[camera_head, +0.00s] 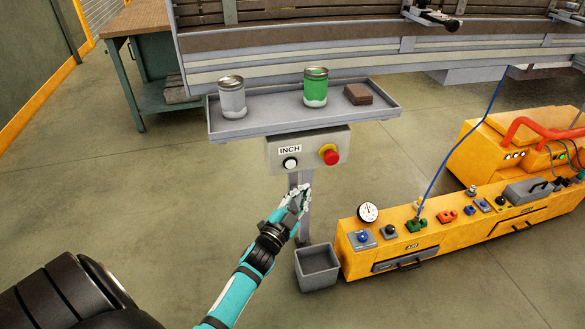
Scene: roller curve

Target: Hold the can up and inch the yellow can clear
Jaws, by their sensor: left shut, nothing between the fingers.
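A green can (316,88) with a pale lower part stands upright on the grey tray (250,128). A silver-grey can (232,98) stands upright at the tray's left end. I see no yellow can. My right gripper is not in view.
A brown block (358,94) lies on the tray's right. A grey open bin (317,268) stands on the floor below my gripper. A yellow machine (440,236) with gauge, knobs and hoses fills the right. A slatted structure (300,45) runs behind the tray. Floor at left is clear.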

